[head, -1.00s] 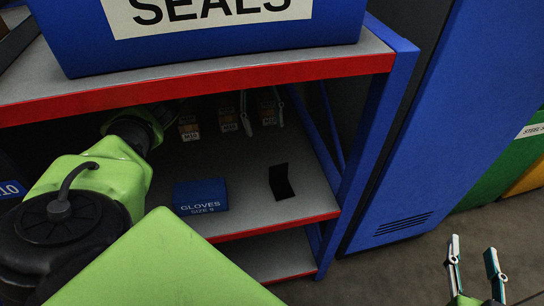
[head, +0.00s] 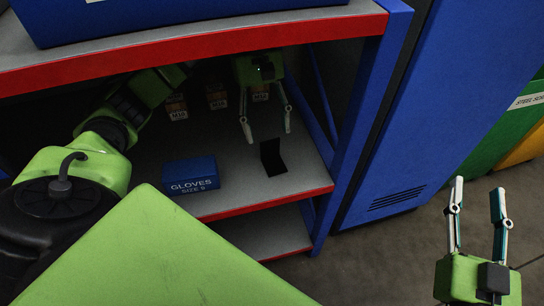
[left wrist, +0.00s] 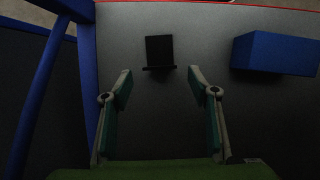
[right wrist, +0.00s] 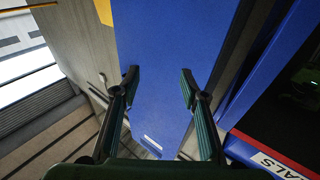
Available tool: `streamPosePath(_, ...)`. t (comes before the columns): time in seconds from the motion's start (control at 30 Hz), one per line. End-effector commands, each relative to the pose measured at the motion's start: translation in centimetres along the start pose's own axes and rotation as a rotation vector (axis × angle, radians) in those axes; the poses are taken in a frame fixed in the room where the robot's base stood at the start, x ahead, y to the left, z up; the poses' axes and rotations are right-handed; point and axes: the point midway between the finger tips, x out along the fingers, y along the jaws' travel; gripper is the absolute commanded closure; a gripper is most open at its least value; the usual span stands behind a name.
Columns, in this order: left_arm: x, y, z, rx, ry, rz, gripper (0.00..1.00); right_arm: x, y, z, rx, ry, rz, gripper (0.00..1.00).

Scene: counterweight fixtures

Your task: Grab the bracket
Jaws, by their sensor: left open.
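The bracket (head: 272,158) is a small black L-shaped piece standing on the grey middle shelf, right of the gloves box. It also shows in the left wrist view (left wrist: 160,52), ahead of the fingertips and roughly between their lines. My left gripper (head: 267,135) reaches in under the upper shelf with its fingers apart, just behind and above the bracket, not visibly touching it. Its fingers are also apart and empty in the left wrist view (left wrist: 158,80). My right gripper (head: 479,185) is open and empty over the floor at the right. In the right wrist view (right wrist: 158,75) it faces a blue cabinet.
A blue gloves box (head: 190,175) stands left of the bracket. Several small brown boxes (head: 217,96) stand at the back of the shelf. The red-edged upper shelf (head: 200,55) hangs over my left arm. A blue post (head: 362,120) bounds the right side.

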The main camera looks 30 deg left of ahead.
Motion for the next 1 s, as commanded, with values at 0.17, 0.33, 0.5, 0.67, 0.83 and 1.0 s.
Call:
streamPosePath(0.17,0.9,-0.1,0.3,-0.001,-0.001,-0.002,0.46,0.0,-0.1,-1.0,0.002,0.051,-0.003,0.60)
streamPosePath(0.33,3.2,-0.1,0.2,-0.001,-0.001,-0.001,0.46,-0.2,-0.5,-3.8,0.006,0.191,-0.010,0.60)
streamPosePath(0.5,4.8,0.0,0.2,0.000,0.000,-0.001,0.46,-0.7,-0.8,-6.2,0.010,0.302,-0.016,0.60)
streamPosePath(0.67,5.2,0.0,0.2,0.000,0.000,0.001,0.46,-0.9,-0.8,-6.9,0.011,0.333,-0.017,0.60)
streamPosePath(0.83,5.1,0.0,0.2,0.000,0.000,0.000,0.48,-0.9,-0.8,-6.9,0.011,0.332,-0.017,0.60)
streamPosePath(1.0,5.1,0.0,0.2,0.000,0.000,0.000,0.93,-0.9,-0.8,-6.9,0.011,0.331,-0.017,0.60)
